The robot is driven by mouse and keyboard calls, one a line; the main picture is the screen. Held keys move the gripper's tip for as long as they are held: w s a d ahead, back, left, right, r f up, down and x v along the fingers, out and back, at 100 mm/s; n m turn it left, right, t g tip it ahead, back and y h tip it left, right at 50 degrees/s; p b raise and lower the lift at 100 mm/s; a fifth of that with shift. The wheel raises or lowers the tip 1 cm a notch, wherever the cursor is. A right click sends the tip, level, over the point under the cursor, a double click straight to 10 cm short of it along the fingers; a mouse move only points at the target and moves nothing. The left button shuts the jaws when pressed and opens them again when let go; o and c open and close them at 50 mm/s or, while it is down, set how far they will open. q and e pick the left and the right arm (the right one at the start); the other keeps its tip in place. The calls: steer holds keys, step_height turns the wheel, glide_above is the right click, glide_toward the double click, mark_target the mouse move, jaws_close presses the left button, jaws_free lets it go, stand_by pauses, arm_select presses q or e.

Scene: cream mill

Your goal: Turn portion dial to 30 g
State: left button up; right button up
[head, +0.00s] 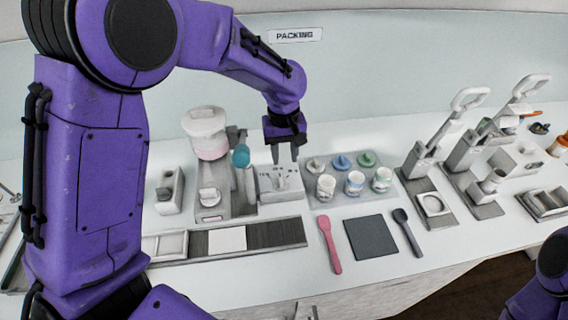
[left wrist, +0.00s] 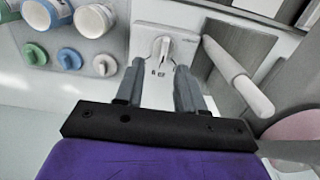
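The portion dial is a pale knob with a pointer (head: 280,183) on a light box (head: 268,196) with small dark marks, left of the jars in the head view. In the left wrist view the knob (left wrist: 162,49) shows between my fingertips, on its pale plate (left wrist: 184,44). Its setting is too small to read. My left gripper (head: 286,155) points down at the dial from above, and it also shows in the left wrist view (left wrist: 158,66). Its two fingers are apart with a gap around the knob; I cannot tell whether they touch it. My right gripper is out of view.
A dispenser with a pinkish-white hopper (head: 206,133) and teal-ended handle (head: 241,156) stands left of the dial. A tray of jars and lids (head: 318,195) stands close on the right. A pink spatula (head: 329,243) and dark mat (head: 371,237) lie in front.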

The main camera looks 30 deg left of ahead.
mark_target(281, 180)
arm_select(q)
steer(key=f, duration=0.3)
steer(key=f+p, duration=0.1)
steer(key=f, duration=0.2)
steer(key=a+f+p, duration=0.1)
steer(key=f, duration=0.2)
steer(key=shift+f, duration=0.1)
steer(key=shift+s+f, duration=0.15)
steer(key=shift+f, duration=0.2)
jaws_close()
